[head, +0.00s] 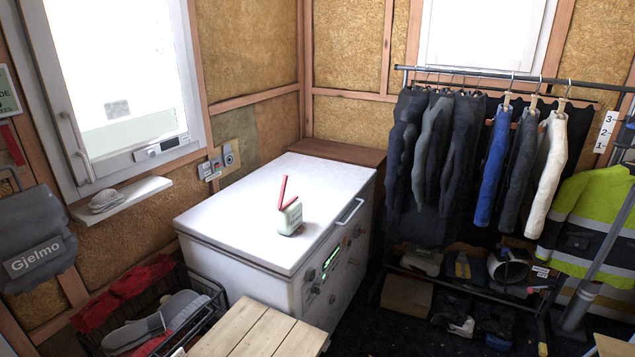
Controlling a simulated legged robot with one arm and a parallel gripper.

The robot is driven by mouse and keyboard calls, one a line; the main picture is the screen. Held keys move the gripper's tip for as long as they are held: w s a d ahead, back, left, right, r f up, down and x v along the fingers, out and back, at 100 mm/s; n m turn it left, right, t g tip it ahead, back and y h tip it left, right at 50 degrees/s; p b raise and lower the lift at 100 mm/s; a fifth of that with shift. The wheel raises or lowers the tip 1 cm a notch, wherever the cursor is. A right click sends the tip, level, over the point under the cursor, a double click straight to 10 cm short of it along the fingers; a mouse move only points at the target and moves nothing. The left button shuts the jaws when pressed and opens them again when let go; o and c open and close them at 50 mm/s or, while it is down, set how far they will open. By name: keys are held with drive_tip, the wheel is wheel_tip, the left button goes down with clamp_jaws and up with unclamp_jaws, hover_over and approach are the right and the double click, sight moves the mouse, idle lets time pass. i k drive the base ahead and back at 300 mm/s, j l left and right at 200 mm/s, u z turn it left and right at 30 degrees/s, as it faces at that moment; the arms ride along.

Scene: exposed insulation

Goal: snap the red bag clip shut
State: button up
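The red bag clip (282,193) sits at the top of a small pale bag (290,218) on the white lid of a chest-like appliance (240,200). The clip is open: one thin red arm points up and the other runs along the bag's top edge, with an angle between them. The bag stands upright near the middle of the lid, with dark print on its front that is too small to read. My gripper is not in view.
The lid around the bag is clear. A handle (350,211) sits on the lid's right side. A slatted wooden surface (250,335) stands in front, a wire basket (160,318) at lower left. A clothes rack (480,75) with hanging garments stands to the right.

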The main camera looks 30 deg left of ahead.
sight(284, 177)
drive_tip(key=i+u, duration=0.3)
drive_tip(key=i, duration=0.2)
drive_tip(key=i+l+u, duration=0.1)
drive_tip(key=i+u, duration=0.2)
drive_tip(key=i, duration=0.2)
drive_tip(key=i+l+u, duration=0.3)
drive_tip(key=i, duration=0.2)
drive_tip(key=i+u, duration=0.25)
drive_tip(key=u, duration=0.2)
drive_tip(key=i+u, duration=0.3)
drive_tip(key=u, duration=0.15)
drive_tip(key=i+l+u, duration=0.1)
drive_tip(key=i+u, duration=0.15)
drive_tip(key=u, duration=0.15)
drive_tip(key=i+l+u, duration=0.2)
drive_tip(key=u, duration=0.25)
